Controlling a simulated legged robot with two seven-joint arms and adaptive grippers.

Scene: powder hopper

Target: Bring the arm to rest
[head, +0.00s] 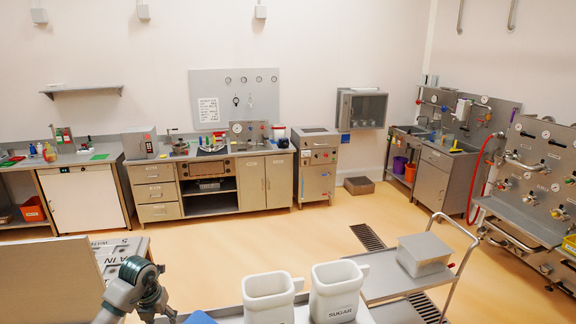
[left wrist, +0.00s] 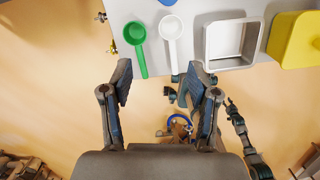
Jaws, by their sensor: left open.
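My left arm (head: 138,285) shows at the lower left of the head view, bent, with its gripper not visible there. In the left wrist view my left gripper (left wrist: 158,85) is open, its two fingers spread apart with nothing between them. It is over the floor, just off the edge of a grey table (left wrist: 185,45). A green scoop (left wrist: 137,45) and a white scoop (left wrist: 172,35) lie on that table, their handles pointing toward the gripper. I cannot make out my right gripper in either view.
A square open container (left wrist: 230,42) and a yellow container (left wrist: 295,40) stand on the table in the wrist view. In the head view, two white bins (head: 268,298), one labelled SUGAR (head: 337,295), stand beside a cart carrying a metal box (head: 424,255). The floor (head: 260,242) beyond is open.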

